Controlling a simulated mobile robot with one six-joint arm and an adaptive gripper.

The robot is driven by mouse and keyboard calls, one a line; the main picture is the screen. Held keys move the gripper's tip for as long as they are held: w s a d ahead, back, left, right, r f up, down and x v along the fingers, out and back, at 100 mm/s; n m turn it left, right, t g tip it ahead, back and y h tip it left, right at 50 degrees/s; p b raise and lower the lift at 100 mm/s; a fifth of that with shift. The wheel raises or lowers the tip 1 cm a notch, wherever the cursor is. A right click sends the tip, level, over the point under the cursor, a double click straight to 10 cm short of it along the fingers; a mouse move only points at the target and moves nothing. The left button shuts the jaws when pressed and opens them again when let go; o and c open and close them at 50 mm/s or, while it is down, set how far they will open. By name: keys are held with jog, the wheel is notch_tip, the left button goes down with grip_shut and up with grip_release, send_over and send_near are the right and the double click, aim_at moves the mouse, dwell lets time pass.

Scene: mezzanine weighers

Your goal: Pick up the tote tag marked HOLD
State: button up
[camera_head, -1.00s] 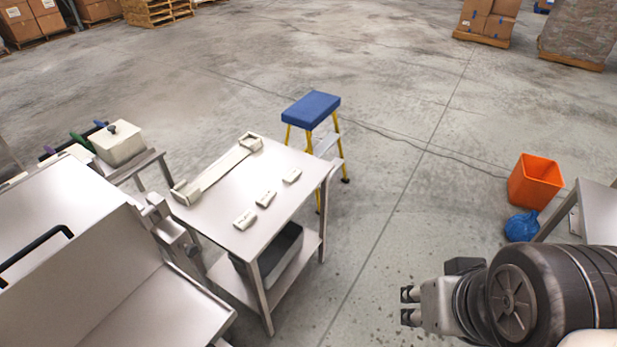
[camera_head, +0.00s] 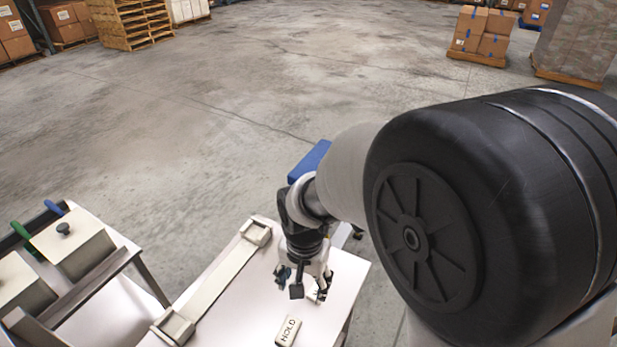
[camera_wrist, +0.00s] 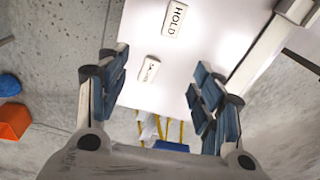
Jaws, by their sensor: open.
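The HOLD tag (camera_head: 288,330) is a small pale block with dark lettering, lying flat on a white table (camera_head: 250,325). It also shows at the top of the wrist view (camera_wrist: 174,20), beyond my fingertips. A second pale tag (camera_wrist: 148,69) lies between my fingers in the wrist view; its lettering is too blurred to read. In the head view my gripper partly hides this second tag (camera_head: 314,293). My gripper (camera_head: 305,290) points down over the table near the second tag, open and empty; its blue-padded fingers (camera_wrist: 158,75) are spread wide.
A long pale rack (camera_head: 215,287) with raised ends lies on the table left of the tags. A blue-topped step stool (camera_head: 308,160) stands behind the table, partly behind my arm. A bench with lidded boxes (camera_head: 75,245) is at left. An orange bin (camera_wrist: 14,121) stands on the floor.

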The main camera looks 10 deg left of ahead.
jog(key=a+f, duration=0.4)
jog(key=f, duration=0.2)
jog(key=b, duration=0.4)
send_over(287, 332)
jog(key=shift+m+g, duration=0.3)
jog(key=shift+g, duration=0.1)
notch_tip(287, 332, down, 12)
jog(key=shift+w+d+f, duration=0.1)
jog(key=shift+f, duration=0.1)
jog(key=shift+f+b, duration=0.85)
jog(key=shift+f, duration=2.15)
jog(key=shift+r, duration=0.1)
jog(key=shift+c, duration=0.2)
jog(key=c, duration=1)
jog(key=shift+r, duration=0.1)
